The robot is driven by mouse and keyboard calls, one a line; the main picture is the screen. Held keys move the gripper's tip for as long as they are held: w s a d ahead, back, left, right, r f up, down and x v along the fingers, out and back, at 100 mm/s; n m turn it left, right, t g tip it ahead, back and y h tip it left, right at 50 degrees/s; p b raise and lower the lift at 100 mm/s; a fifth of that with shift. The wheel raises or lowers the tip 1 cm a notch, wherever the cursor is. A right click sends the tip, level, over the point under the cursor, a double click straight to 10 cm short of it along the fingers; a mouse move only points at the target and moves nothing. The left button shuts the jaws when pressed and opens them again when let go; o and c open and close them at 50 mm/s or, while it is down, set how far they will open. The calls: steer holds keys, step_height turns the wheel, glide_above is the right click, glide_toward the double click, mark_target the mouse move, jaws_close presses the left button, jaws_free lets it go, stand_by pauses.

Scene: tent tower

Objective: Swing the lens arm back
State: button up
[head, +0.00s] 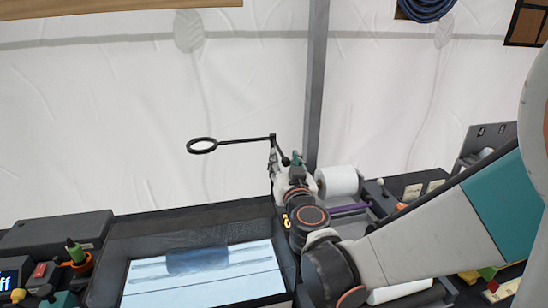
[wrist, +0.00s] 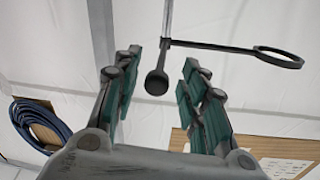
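The lens arm (head: 240,141) is a thin black rod with a ring at its left end in the head view. Its right end meets a short post just above my gripper (head: 286,162). In the wrist view the lens arm (wrist: 215,46) reaches right to its ring (wrist: 278,57). A dark round knob (wrist: 157,83) on a short stem appears between the fingers of my gripper (wrist: 162,62). The green-padded fingers are apart, with visible gaps on both sides of the knob. Whether the knob lies fully within finger depth is unclear.
A lit pale panel (head: 205,275) lies on the bench below the ring. A white roll (head: 338,181) stands close right of my gripper. A grey box (head: 55,232) and small tools crowd the left. The space around the ring looks clear, with white tent fabric behind.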

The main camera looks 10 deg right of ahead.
steer(key=s, duration=1.2)
steer(key=shift+s+a, duration=0.1)
